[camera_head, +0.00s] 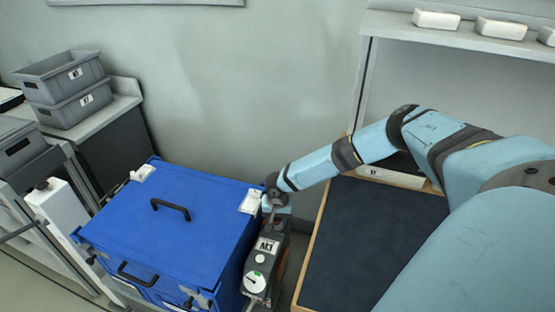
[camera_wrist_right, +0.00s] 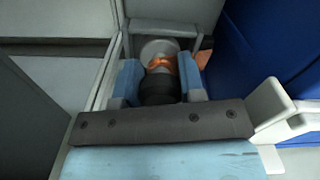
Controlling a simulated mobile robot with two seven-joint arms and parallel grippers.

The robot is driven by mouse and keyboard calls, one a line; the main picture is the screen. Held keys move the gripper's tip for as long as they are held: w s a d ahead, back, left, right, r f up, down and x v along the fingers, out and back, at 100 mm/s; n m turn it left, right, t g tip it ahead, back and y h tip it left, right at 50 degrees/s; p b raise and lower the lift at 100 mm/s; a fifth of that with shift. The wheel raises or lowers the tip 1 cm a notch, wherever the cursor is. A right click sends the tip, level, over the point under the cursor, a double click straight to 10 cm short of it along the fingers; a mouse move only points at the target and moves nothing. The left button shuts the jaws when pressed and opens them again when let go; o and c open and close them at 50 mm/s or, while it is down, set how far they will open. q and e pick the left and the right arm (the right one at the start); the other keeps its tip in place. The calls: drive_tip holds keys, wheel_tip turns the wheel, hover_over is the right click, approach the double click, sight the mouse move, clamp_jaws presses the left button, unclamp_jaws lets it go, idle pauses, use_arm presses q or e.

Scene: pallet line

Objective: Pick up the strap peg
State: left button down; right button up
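In the head view the arm's end hides this piece. My left gripper is in neither view.
The blue box (camera_head: 165,235) has a black handle and white corner pieces. A grey device labelled A3 (camera_head: 262,262) stands right of it. A wood-edged dark surface (camera_head: 370,240) lies further right. Grey bins (camera_head: 65,85) stand back left; a shelf (camera_head: 455,35) holds white blocks.

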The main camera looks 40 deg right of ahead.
drive_tip(key=shift+c, duration=0.9)
drive_tip(key=shift+r, duration=0.1)
